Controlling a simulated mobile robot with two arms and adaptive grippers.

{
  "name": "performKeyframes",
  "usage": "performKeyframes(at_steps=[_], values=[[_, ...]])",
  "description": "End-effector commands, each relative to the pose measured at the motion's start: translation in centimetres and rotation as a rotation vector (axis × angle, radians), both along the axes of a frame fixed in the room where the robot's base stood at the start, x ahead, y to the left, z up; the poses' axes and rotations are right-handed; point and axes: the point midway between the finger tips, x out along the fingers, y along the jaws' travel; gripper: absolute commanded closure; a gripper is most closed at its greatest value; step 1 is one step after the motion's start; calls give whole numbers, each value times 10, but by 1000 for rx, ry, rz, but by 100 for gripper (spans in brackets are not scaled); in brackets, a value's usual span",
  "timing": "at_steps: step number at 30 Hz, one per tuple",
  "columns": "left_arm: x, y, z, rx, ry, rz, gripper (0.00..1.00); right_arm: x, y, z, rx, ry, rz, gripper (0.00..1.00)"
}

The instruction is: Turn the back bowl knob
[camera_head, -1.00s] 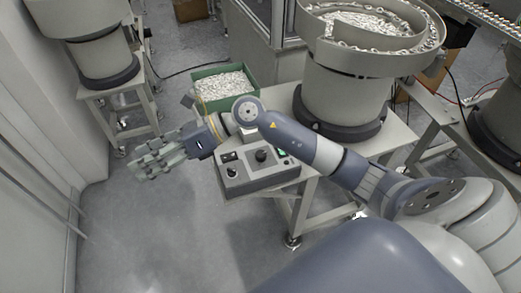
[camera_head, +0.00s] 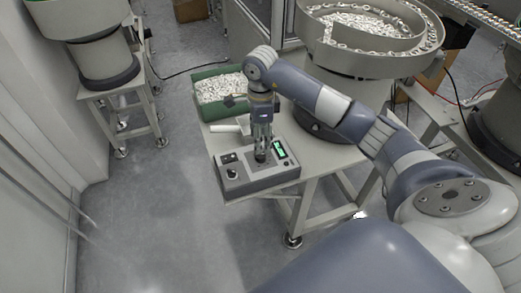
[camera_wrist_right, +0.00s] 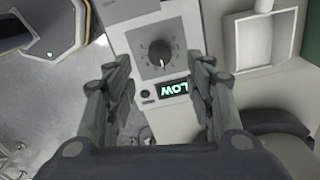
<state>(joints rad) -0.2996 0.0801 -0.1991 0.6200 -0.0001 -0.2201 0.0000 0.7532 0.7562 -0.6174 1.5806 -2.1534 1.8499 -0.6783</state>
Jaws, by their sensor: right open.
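A grey control box (camera_head: 258,185) sits on the table's front corner. Its black round knob (camera_wrist_right: 160,52), ringed by a dial scale, shows in the right wrist view; in the head view it is mostly hidden by my gripper. A small display (camera_wrist_right: 165,90) beside the knob shows green letters, looking like LOW. My right gripper (camera_head: 262,150) points down over the knob. In the wrist view its open fingers (camera_wrist_right: 158,75) stand on either side of the knob's axis, with nothing between them; contact is not visible. My left gripper is not in view.
A smaller dark knob (camera_head: 232,173) sits on the box's left part. A large bowl feeder (camera_head: 345,65) stands behind at right. A green bin (camera_head: 205,72) of small parts is behind my gripper. Another feeder (camera_head: 105,60) stands far left. The floor at left is clear.

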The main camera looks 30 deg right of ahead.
Motion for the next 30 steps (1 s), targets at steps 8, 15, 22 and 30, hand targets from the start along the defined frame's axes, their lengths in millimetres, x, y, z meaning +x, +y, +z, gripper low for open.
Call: performKeyframes(at_steps=[8, 15, 22, 30], values=[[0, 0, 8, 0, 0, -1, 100, -1, 1, -48, 4, 1, -1, 50], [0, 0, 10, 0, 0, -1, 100, 0, 0, -65, 2, -1, 0, 50], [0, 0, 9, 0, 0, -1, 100, 0, 1, -66, 2, -1, 0, 50], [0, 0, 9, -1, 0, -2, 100, 0, 1, -66, 2, -2, 0, 95]])
